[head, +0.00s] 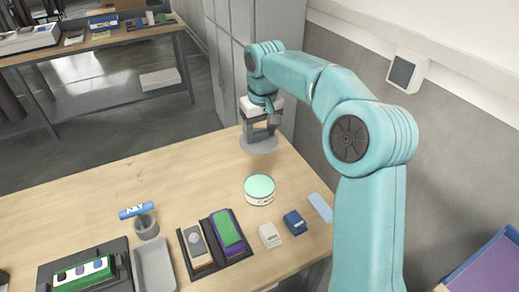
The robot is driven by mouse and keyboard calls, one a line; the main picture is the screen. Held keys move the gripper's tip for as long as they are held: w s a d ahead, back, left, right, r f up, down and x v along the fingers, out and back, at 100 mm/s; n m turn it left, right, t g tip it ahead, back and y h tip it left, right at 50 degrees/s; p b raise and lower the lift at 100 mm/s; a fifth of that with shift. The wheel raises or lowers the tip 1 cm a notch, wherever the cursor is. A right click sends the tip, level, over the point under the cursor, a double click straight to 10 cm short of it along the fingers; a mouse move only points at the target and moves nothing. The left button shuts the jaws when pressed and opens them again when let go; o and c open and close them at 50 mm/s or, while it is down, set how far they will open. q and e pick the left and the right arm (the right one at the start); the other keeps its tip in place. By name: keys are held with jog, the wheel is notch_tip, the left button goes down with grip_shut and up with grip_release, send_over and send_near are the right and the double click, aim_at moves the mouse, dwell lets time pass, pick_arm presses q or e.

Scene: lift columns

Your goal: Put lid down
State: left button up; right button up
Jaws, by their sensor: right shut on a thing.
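My right gripper (259,128) is at the far right corner of the wooden table, pointing down. It is shut on a flat grey round lid (258,147), whose disc shows just below the fingers. I cannot tell whether the lid touches the table top or hangs slightly above it. A round white tin (259,197) with a pale green top stands on the table, nearer to me than the lid and apart from it. My left gripper is not in view.
The wooden table (120,190) is clear at its far left and middle. Along the near side are a grey cup (146,227), a grey tray (155,268), a black tray (183,240), a white box (269,235) and a blue box (295,222). A wall stands right.

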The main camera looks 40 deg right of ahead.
jog(key=shift+r, duration=0.9)
jog(key=shift+w+r+n, duration=0.3)
jog(key=shift+r+n, duration=0.1)
jog(key=shift+n, duration=0.3)
jog(key=s+d+f+m, duration=0.1)
jog(key=s+d+f, duration=0.15)
jog(key=d, duration=0.35)
jog(key=s+d+f, duration=0.1)
jog(key=d+f, duration=0.2)
jog(key=d, duration=0.3)
jog(key=f, duration=1.5)
jog(key=shift+s, duration=0.2)
notch_tip(320, 180, down, 5)
jog(key=shift+r, duration=0.1)
